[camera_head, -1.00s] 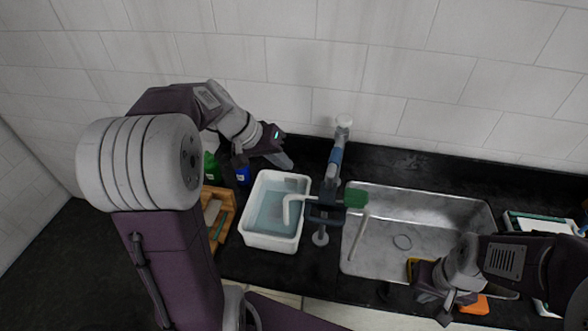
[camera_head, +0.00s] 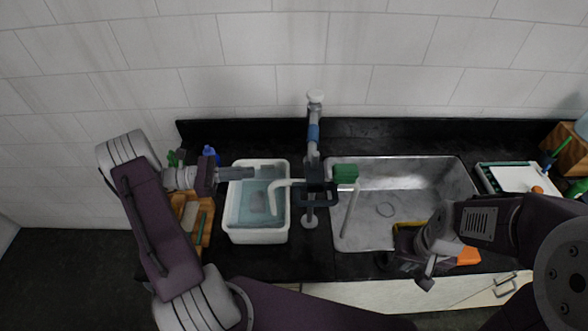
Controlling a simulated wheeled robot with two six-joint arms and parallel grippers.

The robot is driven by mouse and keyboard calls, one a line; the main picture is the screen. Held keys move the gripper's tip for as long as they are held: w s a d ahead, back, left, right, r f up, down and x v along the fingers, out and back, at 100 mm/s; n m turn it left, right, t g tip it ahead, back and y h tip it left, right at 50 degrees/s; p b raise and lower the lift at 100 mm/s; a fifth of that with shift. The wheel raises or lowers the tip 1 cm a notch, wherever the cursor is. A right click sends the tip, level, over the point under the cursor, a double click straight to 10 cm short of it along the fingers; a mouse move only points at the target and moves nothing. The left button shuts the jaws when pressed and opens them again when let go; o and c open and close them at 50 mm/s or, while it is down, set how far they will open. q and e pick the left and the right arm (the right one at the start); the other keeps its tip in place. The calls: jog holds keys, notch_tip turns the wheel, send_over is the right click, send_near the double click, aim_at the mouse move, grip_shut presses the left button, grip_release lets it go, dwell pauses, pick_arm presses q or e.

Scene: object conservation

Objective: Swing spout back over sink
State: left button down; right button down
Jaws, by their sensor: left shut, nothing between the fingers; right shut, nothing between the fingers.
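A faucet post with a blue band (camera_head: 313,132) and a white top stands between the white tub and the sink. Its pale curved spout (camera_head: 285,184) points left, with its end over the water in the white tub (camera_head: 261,236). My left gripper (camera_head: 252,173) is shut and empty above the tub's back part, pointing right toward the post, apart from the spout. My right gripper (camera_head: 426,282) is shut and empty at the sink's front right edge.
A blue bottle (camera_head: 209,154) and a wooden rack (camera_head: 205,226) stand left of the tub. A yellow item (camera_head: 408,224) and an orange item (camera_head: 468,256) lie by my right gripper. A white board (camera_head: 520,178) and a wooden block (camera_head: 568,148) are at right.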

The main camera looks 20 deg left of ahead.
pick_arm(q)
jog(key=p+x, duration=0.5)
jog(key=x, duration=0.9)
jog(key=shift+d, duration=0.1)
jog(key=d, duration=0.3)
